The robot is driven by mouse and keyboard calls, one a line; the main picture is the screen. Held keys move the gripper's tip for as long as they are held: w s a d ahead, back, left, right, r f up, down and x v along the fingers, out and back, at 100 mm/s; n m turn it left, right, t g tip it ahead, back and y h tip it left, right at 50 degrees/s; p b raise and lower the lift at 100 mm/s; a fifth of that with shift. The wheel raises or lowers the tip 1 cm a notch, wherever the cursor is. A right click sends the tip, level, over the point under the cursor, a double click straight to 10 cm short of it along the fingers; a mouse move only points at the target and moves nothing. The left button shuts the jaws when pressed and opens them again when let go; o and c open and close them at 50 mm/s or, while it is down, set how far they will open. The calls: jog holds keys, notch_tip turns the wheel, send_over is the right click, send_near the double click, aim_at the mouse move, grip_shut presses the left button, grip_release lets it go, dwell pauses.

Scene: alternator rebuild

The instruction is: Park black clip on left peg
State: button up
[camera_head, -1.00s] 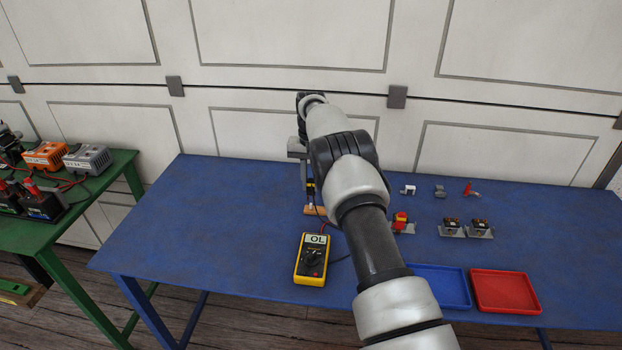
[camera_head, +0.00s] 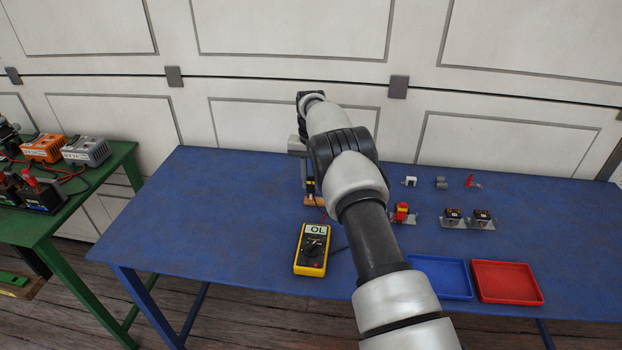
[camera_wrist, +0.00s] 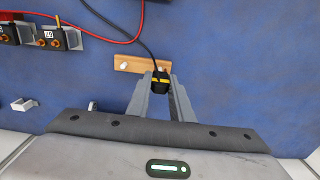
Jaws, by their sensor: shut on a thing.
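The black clip (camera_wrist: 161,80), with a yellow band, is between the fingers of my gripper (camera_wrist: 160,92), which is shut on it. The clip is over the right end of a small wooden peg block (camera_wrist: 141,66) in the wrist view. One white peg (camera_wrist: 124,65) shows bare at the block's other end; any peg under the clip is hidden. In the head view the clip (camera_head: 310,187) is just above the block (camera_head: 309,201), below my gripper (camera_head: 304,174). I cannot tell whether the clip touches a peg. A black lead runs from it.
A yellow multimeter (camera_head: 312,250) reading OL stands in front of the block. A red lead (camera_wrist: 100,42) crosses the wrist view. Blue (camera_head: 440,277) and red (camera_head: 506,282) trays and several small parts are to the right. The table's left side is clear.

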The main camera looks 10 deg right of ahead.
jog(key=o, duration=0.9)
jog(key=shift+r, duration=0.15)
notch_tip(320, 180, up, 8)
jog(key=p, duration=0.4)
jog(key=shift+r, duration=0.1)
